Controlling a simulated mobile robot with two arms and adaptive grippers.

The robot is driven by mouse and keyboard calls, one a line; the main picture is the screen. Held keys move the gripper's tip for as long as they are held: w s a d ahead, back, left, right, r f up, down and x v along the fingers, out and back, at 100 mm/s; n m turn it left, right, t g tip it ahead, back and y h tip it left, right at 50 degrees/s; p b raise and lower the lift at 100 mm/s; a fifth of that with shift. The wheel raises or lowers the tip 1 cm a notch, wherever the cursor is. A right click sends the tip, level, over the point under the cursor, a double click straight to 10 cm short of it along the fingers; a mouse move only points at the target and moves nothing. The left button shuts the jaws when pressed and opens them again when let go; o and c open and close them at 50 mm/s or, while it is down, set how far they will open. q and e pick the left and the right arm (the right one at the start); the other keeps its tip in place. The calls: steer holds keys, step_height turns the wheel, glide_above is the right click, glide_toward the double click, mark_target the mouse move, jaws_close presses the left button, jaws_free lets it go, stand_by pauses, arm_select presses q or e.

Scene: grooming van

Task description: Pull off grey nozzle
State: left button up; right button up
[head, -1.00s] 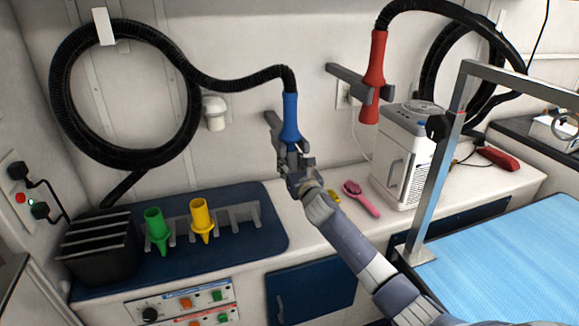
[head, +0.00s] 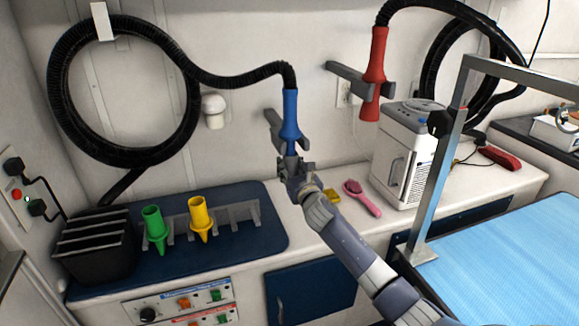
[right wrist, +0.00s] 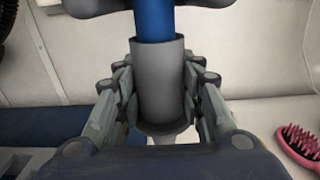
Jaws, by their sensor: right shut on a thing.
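The blue dryer handpiece (head: 290,115) hangs upright in a grey wall holder (head: 272,122) at the end of a black hose. The grey nozzle (right wrist: 161,85) is at its lower end; the blue tube (right wrist: 153,20) enters the nozzle's open top rim in the right wrist view. My right gripper (right wrist: 160,95) is shut on the nozzle, with a finger on each side. In the head view the right gripper (head: 296,165) is just below the blue handpiece and mostly covers the nozzle. My left gripper is not in view.
A green nozzle (head: 155,228) and a yellow nozzle (head: 200,217) stand in the rack (head: 240,208) on the blue mat. A red handpiece (head: 374,70) hangs to the right. A pink brush (head: 361,199) and a white machine (head: 405,155) are on the counter.

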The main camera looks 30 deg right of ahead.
steer(key=shift+f+b, duration=1)
steer(key=shift+f, duration=0.55)
steer(key=shift+p+v, duration=0.35)
steer(key=shift+v, duration=0.55)
steer(key=shift+s+a+r+p, duration=0.15)
steer(key=shift+s+p, duration=0.15)
steer(key=shift+s, duration=0.45)
steer(key=shift+p+v, duration=0.9)
steer(key=shift+v, duration=1.95)
